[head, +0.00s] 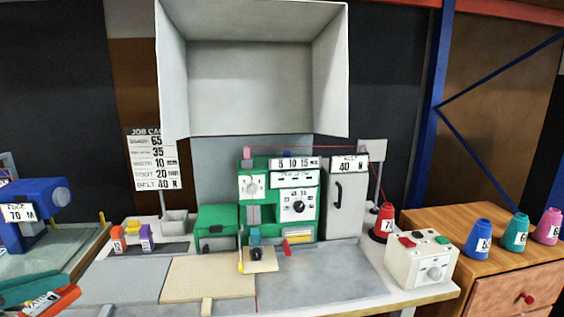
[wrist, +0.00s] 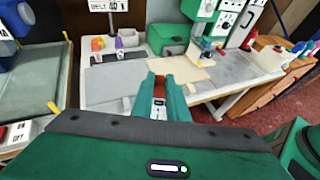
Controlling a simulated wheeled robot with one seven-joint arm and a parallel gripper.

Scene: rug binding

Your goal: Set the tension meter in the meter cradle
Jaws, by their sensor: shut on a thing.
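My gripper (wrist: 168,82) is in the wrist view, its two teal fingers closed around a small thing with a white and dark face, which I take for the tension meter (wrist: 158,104). Most of it is hidden between the fingers. In the head view, teal finger parts and an orange-red piece with a white label (head: 42,302) show at the lower left corner, held above the floor gap and apart from the bench. A small grey open-topped holder (head: 175,223) stands on the bench by the job card post. I cannot tell if it is the meter cradle.
The bench (head: 345,263) carries a green machine (head: 292,203), a green box (head: 217,228), orange and purple spools (head: 146,239) and a white control box (head: 420,262). Thread cones (head: 480,237) stand on a wooden cabinet at right. The bench's front left (head: 120,282) is clear.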

